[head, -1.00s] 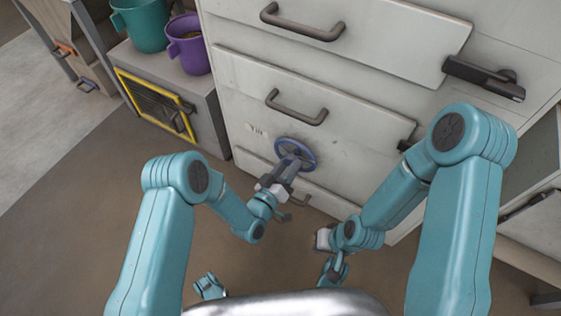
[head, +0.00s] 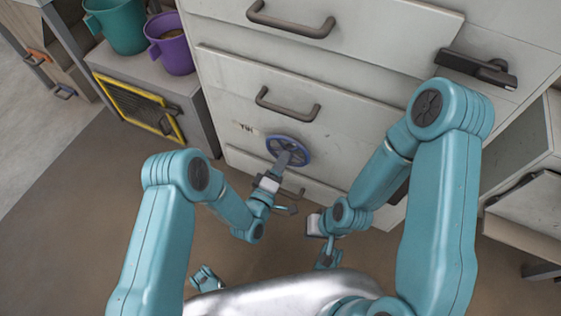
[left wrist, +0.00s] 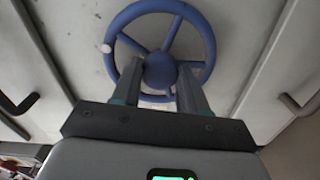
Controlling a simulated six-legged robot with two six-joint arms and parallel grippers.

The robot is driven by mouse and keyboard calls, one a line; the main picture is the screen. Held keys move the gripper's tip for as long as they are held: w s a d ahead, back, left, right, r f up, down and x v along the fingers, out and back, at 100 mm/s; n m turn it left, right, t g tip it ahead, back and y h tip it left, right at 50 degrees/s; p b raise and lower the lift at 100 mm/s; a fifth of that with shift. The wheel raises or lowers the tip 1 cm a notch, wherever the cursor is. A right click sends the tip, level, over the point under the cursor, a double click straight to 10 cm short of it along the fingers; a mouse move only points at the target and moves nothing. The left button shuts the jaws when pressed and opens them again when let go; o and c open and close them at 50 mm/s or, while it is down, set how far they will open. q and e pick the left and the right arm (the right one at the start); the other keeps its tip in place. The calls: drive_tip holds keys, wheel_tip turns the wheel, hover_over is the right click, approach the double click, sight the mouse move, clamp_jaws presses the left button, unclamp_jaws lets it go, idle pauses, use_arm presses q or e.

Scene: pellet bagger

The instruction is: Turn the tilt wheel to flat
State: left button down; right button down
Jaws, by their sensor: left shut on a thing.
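The tilt wheel (head: 270,143) is a blue spoked ring on the front of the pale cabinet, beside a small dark label. In the left wrist view the wheel (left wrist: 207,42) faces me, with a round hub in the middle and a white knob on its upper left rim. My left gripper (head: 284,161) reaches up to the wheel. In the left wrist view its two fingers stand on either side of the hub, and it is shut on the wheel. My right gripper (head: 315,225) is low in front of the cabinet, away from the wheel; its fingers are not clear.
The cabinet has dark handles: an upper one (head: 290,22), a middle one (head: 287,105) and a black lever (head: 478,66) at right. A teal cup (head: 116,22) and a purple cup (head: 170,45) stand on a grey box with a yellow-framed grille (head: 137,106). Open floor lies at left.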

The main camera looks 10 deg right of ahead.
use_arm(q)
drive_tip(key=shift+n, duration=2)
use_arm(e)
drive_tip(key=shift+s+r, duration=0.1)
drive_tip(key=shift+s, duration=0.1)
use_arm(q)
drive_tip(key=shift+r, duration=0.1)
drive_tip(key=c, duration=0.6)
unclamp_jaws()
drive_tip(key=v, duration=1.6)
drive_tip(key=shift+s+a+p, duration=0.1)
drive_tip(key=shift+s+p, duration=0.05)
drive_tip(key=shift+p, duration=0.15)
use_arm(e)
drive_tip(key=shift+s+r, duration=0.15)
drive_tip(key=shift+r, duration=0.05)
